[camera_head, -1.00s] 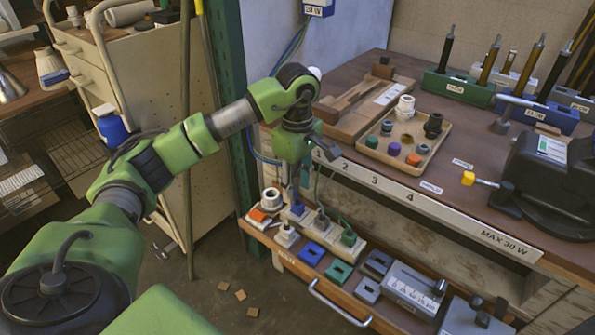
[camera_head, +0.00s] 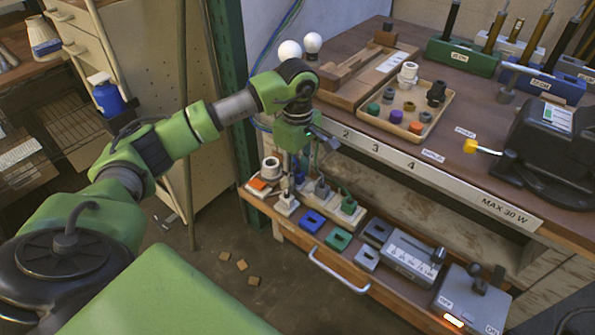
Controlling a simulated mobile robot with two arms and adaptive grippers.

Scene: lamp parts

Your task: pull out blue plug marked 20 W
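My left gripper (camera_head: 291,166) points down over the left part of the shelf under the bench, at a strip of sockets with plugs. A small blue plug (camera_head: 299,180) shows just beside and below its fingers, largely hidden by them. I cannot tell whether the fingers touch it or are closed on it, and no 20 W marking is readable. A grey plug (camera_head: 321,187) and a green plug (camera_head: 348,205) stand in the sockets to the right. My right gripper is not in view.
A white plug (camera_head: 286,202) and an orange switch (camera_head: 258,184) are close to the left. Blue (camera_head: 312,221) and green (camera_head: 338,239) blocks lie in front. The bench edge (camera_head: 412,164) overhangs behind. A grey box (camera_head: 468,298) with a lit orange lamp stands right.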

